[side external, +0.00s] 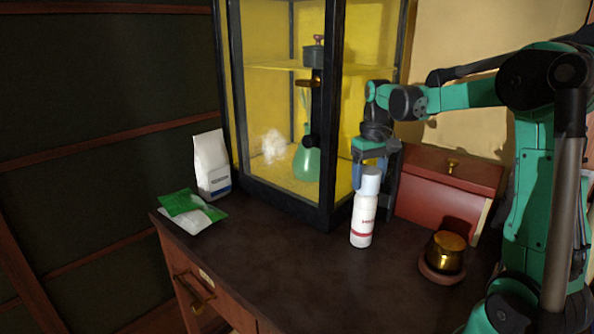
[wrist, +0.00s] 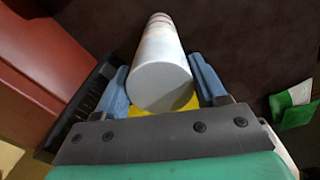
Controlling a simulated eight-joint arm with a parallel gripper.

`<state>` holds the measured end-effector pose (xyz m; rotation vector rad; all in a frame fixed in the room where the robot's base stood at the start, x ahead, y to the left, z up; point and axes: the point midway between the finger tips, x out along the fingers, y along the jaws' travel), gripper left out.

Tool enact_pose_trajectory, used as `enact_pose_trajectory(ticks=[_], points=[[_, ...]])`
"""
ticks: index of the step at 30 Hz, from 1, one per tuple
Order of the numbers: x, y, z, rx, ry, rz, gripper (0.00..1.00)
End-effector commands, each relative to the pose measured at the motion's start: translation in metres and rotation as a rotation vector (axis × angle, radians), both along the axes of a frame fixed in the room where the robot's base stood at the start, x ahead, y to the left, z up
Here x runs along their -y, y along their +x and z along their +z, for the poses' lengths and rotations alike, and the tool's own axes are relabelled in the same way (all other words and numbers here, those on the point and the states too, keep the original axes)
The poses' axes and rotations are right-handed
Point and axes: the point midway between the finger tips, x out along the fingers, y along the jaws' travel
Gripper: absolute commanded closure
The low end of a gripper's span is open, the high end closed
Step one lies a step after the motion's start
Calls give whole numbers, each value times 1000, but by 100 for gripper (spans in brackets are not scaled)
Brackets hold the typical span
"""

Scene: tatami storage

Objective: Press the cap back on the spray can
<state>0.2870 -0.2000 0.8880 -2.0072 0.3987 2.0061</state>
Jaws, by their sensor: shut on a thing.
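The white spray can (side external: 361,224) with red lettering and a red band stands upright on the dark desk top in the side view. Its pale grey cap (side external: 371,184) sits at the can's top, in line with it; I cannot tell whether it is fully seated. My gripper (side external: 369,172) is above the can, pointing down, shut on the cap. In the wrist view the cap (wrist: 161,78) is between the two blue fingers, and the can's body (wrist: 160,24) shows beyond it, with its red marks at the far end.
A glass-sided cabinet (side external: 333,120) with a green flask (side external: 306,165) stands close behind the can. A red box (side external: 449,188) and a brass pot (side external: 445,253) are to the right. The desk's front middle is clear.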

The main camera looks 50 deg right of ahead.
Motion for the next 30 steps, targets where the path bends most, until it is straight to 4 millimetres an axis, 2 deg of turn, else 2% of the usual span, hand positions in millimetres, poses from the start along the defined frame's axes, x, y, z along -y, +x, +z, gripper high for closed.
enact_pose_trajectory(ticks=[8,9,12,13,24,30], points=[[0,0,0,0,0,0,83],[0,0,0,0,0,0,33],[0,0,0,0,0,0,4],[0,0,0,0,0,0,0],[0,0,0,0,0,0,0],[0,0,12,0,0,0,0]])
